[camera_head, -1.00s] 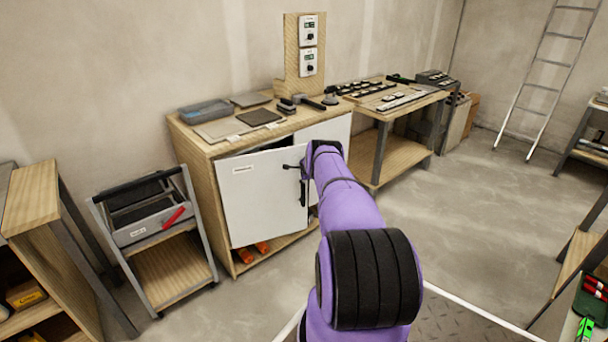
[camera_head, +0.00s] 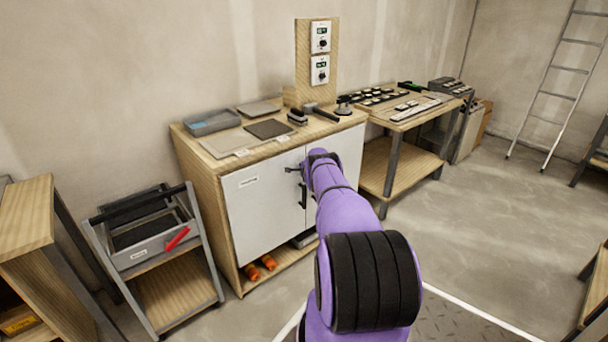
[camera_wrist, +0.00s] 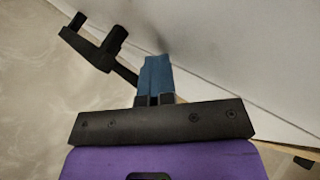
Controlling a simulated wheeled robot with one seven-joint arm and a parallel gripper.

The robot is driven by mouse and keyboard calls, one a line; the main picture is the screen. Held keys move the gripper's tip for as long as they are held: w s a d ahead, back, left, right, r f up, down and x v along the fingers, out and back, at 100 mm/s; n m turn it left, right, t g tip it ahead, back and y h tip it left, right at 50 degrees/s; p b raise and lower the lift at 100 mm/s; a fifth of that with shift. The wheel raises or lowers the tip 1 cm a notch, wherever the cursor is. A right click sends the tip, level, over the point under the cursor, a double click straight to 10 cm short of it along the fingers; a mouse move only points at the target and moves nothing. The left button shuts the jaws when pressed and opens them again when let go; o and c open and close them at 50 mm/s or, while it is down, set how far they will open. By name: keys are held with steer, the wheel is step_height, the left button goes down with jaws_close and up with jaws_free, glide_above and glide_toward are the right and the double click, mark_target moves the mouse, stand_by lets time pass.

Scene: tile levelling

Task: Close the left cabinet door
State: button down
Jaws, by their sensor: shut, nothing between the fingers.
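The left cabinet door (camera_head: 265,208) is a white panel with a small label. In the head view it lies about flush with the cabinet front, with no clear gap along its top edge. A dark handle (camera_head: 303,194) is at its right edge. My gripper (camera_wrist: 157,72) is shut and empty, its blue fingertips at the white door surface (camera_wrist: 215,50) in the wrist view. I cannot tell whether they touch it. A black handle (camera_wrist: 95,42) shows beside the fingers there. In the head view my purple arm hides the fingers and part of the right door (camera_head: 349,150).
The wooden cabinet (camera_head: 200,190) carries a grey tray (camera_head: 211,121) and tools on top. Orange items (camera_head: 260,267) lie on its lower shelf. A trolley (camera_head: 170,290) stands at left and a workbench (camera_head: 390,165) at right.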

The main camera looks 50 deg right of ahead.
steer(key=shift+w+r, duration=0.75)
steer(key=s+f+v, duration=0.1)
steer(key=v, duration=0.9)
steer(key=shift+s, duration=0.45)
steer(key=shift+a, duration=0.1)
